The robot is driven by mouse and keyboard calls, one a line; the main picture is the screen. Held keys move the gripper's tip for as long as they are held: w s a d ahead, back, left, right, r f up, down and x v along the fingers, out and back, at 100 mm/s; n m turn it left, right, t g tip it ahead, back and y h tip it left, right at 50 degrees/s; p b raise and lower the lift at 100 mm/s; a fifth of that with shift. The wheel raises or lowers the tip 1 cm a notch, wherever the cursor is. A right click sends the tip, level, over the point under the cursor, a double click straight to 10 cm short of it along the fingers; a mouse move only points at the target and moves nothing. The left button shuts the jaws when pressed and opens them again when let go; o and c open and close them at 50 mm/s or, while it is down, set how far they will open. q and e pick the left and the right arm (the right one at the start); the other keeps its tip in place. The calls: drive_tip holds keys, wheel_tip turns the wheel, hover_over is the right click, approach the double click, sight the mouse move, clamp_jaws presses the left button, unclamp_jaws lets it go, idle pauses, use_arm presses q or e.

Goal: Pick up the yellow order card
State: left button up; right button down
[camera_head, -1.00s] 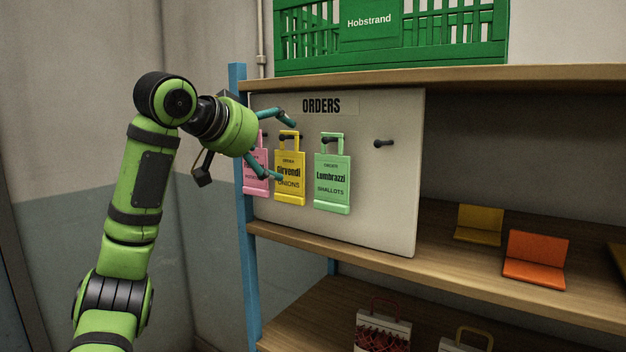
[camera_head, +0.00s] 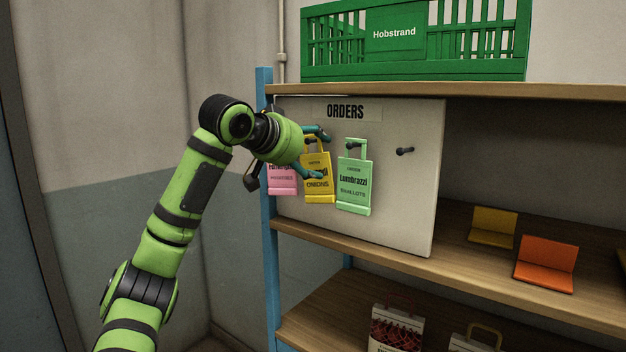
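The yellow order card (camera_head: 319,189) hangs on the board, between the pink card (camera_head: 282,181) and the green card (camera_head: 354,184). It looks slightly tilted. My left gripper (camera_head: 322,154) is at the upper part of the yellow card. Its teal fingers are apart, one near the card's handle, the other lower, across its face. The lower finger hides part of the lettering, and I cannot tell whether it touches the card. The gripper body covers part of the pink card. My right gripper is out of view.
The white ORDERS board (camera_head: 412,215) stands on a wooden shelf, with an empty peg (camera_head: 404,151) at right. A blue post (camera_head: 267,215) is at the board's left. Yellow (camera_head: 494,226) and orange (camera_head: 546,262) holders stand right. A green crate (camera_head: 468,42) is above.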

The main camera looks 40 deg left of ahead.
use_arm(q)
drive_tip(key=shift+w+f, duration=0.1)
drive_tip(key=shift+c, duration=0.9)
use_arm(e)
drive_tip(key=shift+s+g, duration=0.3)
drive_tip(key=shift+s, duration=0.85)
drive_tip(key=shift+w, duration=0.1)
